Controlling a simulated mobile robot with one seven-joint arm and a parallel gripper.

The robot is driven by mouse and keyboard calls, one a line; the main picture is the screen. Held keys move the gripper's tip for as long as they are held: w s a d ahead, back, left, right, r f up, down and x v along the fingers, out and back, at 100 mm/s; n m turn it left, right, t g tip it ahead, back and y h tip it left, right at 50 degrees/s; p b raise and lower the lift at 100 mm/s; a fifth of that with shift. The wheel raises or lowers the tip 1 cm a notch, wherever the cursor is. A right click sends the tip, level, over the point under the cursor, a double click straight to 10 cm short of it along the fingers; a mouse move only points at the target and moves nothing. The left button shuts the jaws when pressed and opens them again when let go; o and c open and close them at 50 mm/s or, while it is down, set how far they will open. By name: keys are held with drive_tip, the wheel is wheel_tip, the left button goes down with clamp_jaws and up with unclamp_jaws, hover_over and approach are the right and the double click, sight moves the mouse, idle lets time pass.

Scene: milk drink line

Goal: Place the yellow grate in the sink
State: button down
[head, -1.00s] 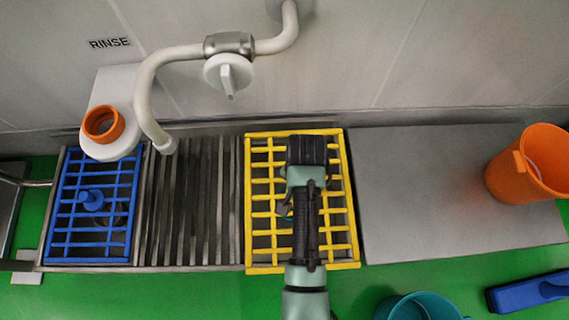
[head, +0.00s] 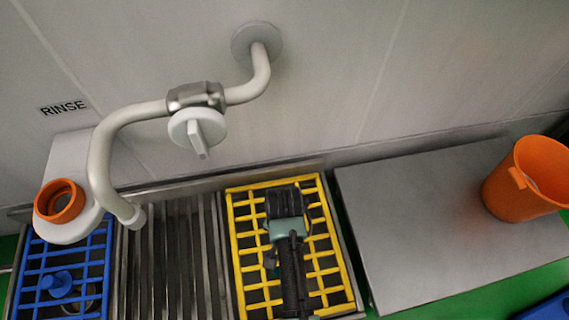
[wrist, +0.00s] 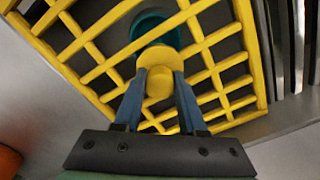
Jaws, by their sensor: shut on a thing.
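The yellow grate (head: 250,186) lies level over the right-hand bay of the steel sink unit, just right of the ribbed section, in the head view. Whether it rests on the sink or hovers slightly above cannot be told. In the wrist view the grate (wrist: 252,50) fills the upper part, and its round yellow knob sits between my fingers. My gripper (wrist: 160,77) is shut on that knob. In the head view my wrist hides the middle of the grate and the fingertips. A round teal thing (wrist: 155,27) shows through the bars.
A blue grate (head: 62,262) covers the left bay. The ribbed steel section (head: 170,250) lies between. A white tap (head: 103,160) arches above it. An orange ring (head: 58,202) sits on a white holder. An orange bucket (head: 527,185) stands on the flat steel counter (head: 430,210), which is otherwise clear.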

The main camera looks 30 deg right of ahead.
wheel_tip(320, 180, down, 2)
drive_tip(key=shift+f+b, duration=0.1)
drive_tip(key=shift+b, duration=0.35)
drive_tip(key=shift+r, duration=0.2)
drive_tip(key=shift+f, duration=0.15)
drive_tip(key=shift+c, duration=2.4)
unclamp_jaws()
wheel_tip(320, 180, up, 12)
drive_tip(key=p, duration=0.8)
